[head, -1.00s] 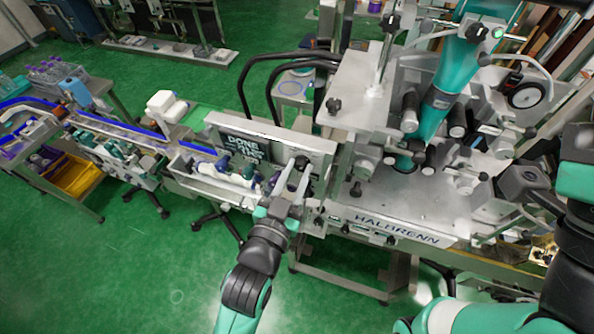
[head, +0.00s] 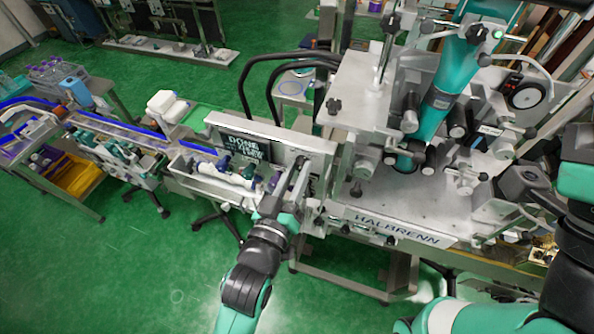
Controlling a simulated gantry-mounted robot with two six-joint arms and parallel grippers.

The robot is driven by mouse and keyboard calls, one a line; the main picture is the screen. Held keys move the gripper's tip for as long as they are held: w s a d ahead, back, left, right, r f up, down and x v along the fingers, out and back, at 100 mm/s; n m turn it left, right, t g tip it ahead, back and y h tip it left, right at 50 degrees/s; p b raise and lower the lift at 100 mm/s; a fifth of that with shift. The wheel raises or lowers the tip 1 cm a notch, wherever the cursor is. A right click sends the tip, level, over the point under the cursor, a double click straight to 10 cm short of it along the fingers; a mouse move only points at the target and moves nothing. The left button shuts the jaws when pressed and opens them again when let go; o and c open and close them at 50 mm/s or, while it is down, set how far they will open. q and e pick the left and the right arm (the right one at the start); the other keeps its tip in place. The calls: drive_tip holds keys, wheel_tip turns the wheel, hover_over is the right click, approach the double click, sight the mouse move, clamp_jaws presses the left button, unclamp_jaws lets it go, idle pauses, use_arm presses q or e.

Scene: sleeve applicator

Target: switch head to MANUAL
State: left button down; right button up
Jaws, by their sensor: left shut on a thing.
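The grey control box (head: 318,147) stands at the left end of the HALBRENN machine, with a dark screen (head: 240,146) showing white text that begins with DONE. My left gripper (head: 300,178) is at the right part of this box's front, shut on a small dark knob there. The fingers and wrist cover most of the knob, so its pointer and any MANUAL marking cannot be read. My right arm shows at the right edge, but its gripper does not show.
The machine's metal deck (head: 405,200) and teal applicator head (head: 450,80) stand to the right. A tray (head: 215,177) with white and purple bottles lies left of my left gripper. Black hoses (head: 262,68) arch behind the box. Green floor is open at front left.

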use_arm(q)
drive_tip(key=shift+n, duration=1.2)
drive_tip(key=c, duration=0.6)
unclamp_jaws()
drive_tip(key=b+v, duration=0.1)
drive_tip(key=v, duration=1)
drive_tip(key=shift+s, duration=0.35)
drive_tip(key=shift+a, duration=0.1)
